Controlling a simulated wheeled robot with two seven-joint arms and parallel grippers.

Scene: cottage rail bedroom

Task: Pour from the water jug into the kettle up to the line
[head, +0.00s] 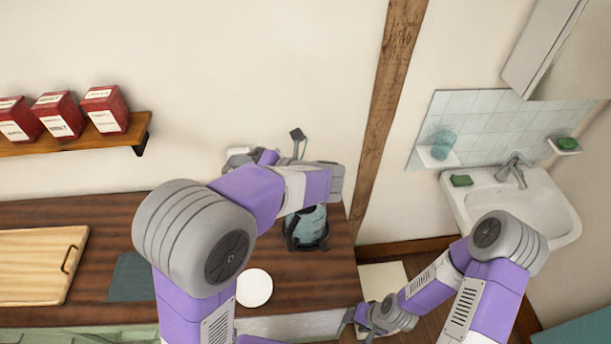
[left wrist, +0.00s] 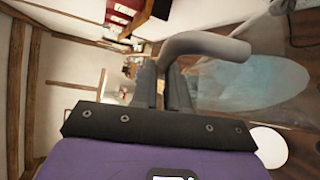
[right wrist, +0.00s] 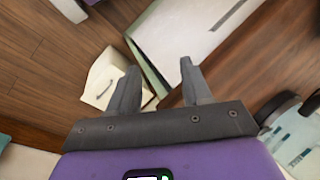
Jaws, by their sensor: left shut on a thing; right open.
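The kettle (head: 310,228), clear with a dark frame and bluish contents, stands on the dark wooden counter below my left wrist. It also shows at the right edge of the right wrist view (right wrist: 298,135). Its line cannot be made out. In the left wrist view, my left gripper (left wrist: 163,78) is shut on the grey curved handle of the clear water jug (left wrist: 265,82), which has a pale blue water surface. In the head view my arm hides most of the jug, so its tilt cannot be told. My right gripper (right wrist: 155,82) is open and empty, low beyond the counter's right end.
The counter (head: 335,265) also bears a white disc (head: 254,288), a teal mat (head: 130,278) and a cutting board (head: 35,262). Red tins (head: 58,116) stand on a wall shelf (head: 80,142). A sink (head: 520,205) is at the right, past a wooden post (head: 385,110).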

